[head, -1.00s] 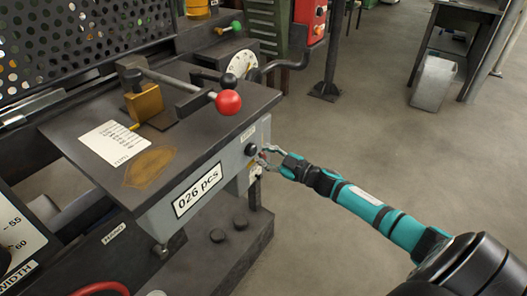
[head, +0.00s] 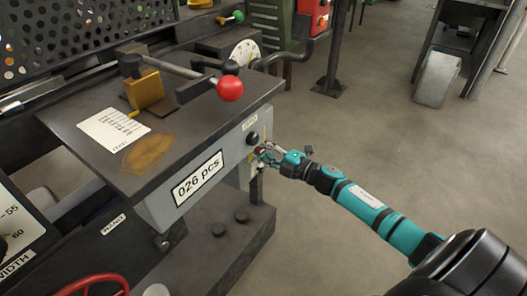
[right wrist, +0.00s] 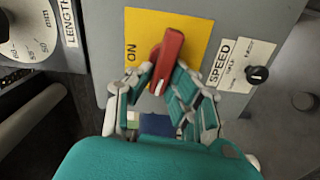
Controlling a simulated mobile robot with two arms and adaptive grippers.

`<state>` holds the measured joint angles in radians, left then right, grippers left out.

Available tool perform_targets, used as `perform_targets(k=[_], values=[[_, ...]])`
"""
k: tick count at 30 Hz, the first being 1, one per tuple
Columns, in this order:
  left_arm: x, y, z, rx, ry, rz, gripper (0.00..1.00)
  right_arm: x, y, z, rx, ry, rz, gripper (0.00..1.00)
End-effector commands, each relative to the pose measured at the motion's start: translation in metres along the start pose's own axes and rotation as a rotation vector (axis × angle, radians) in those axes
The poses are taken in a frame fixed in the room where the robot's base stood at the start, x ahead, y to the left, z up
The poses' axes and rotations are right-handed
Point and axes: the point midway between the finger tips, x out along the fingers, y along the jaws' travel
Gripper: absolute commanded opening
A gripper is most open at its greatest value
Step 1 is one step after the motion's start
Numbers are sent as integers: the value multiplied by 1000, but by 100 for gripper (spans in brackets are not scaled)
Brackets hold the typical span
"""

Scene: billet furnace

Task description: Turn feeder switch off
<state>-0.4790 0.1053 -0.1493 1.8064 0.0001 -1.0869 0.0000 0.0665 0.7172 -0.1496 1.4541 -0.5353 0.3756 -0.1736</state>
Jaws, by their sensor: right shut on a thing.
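The feeder switch is a red handle (right wrist: 170,50) on a yellow plate (right wrist: 196,33) in the right wrist view. The word ON is printed sideways on the plate, left of the handle. The handle stands slightly tilted in that picture, with a white mark at its near end. My right gripper (right wrist: 163,74) has its two fingers closed on either side of the handle. In the head view my right gripper (head: 262,152) is at the grey front panel (head: 232,150), below a black knob (head: 253,138), and mostly hides the switch. My left gripper is not in view.
A SPEED label (right wrist: 221,60) and small black knob (right wrist: 257,74) sit right of the switch. A LENGTH dial (right wrist: 25,35) is at left. Above the panel, the dark tabletop (head: 190,125) carries a red ball lever (head: 229,88). Open floor lies right of the machine.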

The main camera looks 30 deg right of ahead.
Motion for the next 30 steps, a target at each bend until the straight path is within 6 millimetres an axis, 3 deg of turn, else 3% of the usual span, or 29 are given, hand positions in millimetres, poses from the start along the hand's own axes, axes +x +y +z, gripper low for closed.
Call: perform_targets(k=[12, 27, 28, 30], values=[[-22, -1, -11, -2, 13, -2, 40, 0, -4, 0, -158, 0, -1, 0], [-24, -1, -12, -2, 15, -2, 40, 0, -4, 0, -176, 1, -2, 0], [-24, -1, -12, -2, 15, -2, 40, 0, -4, 0, -176, 1, -2, 20], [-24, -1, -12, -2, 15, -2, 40, 0, -4, 0, -176, 1, -2, 29]])
